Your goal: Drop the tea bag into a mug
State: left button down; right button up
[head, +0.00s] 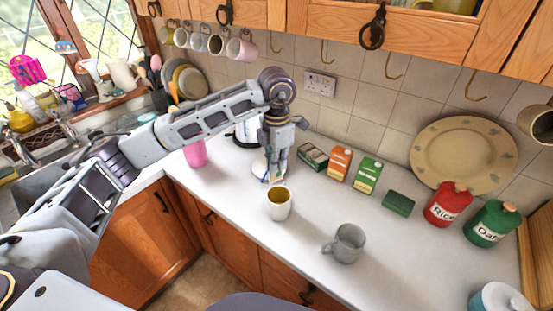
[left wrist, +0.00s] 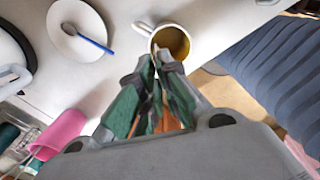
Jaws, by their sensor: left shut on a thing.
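My left gripper (head: 270,177) points down over the counter, just behind a white mug (head: 279,208) with a yellow-brown inside. In the left wrist view, the gripper's tips (left wrist: 157,62) come together at the rim of this mug (left wrist: 172,42), which is upright with its handle toward the upper left. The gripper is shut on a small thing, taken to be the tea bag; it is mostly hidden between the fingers. A second, grey mug (head: 348,243) stands upright nearer the front right. My right gripper is not in view.
A saucer with a spoon (left wrist: 95,42) lies beside the gripper. A pink container (head: 195,153) stands to the left. Tea boxes (head: 340,163), a dark green box (head: 398,203), a rice tin (head: 448,204) and an oats tin (head: 490,222) line the back. The counter around the grey mug is clear.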

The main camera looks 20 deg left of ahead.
pick_arm(q)
jog(key=shift+f+b, duration=0.3)
jog(key=shift+f, duration=0.5)
jog(key=c, duration=1.6)
grip_release()
jog(key=shift+o, duration=0.2)
jog(key=shift+r, duration=0.15)
notch_tip(320, 180, up, 12)
jog(key=shift+s+f, duration=0.1)
jog(key=shift+f, duration=0.1)
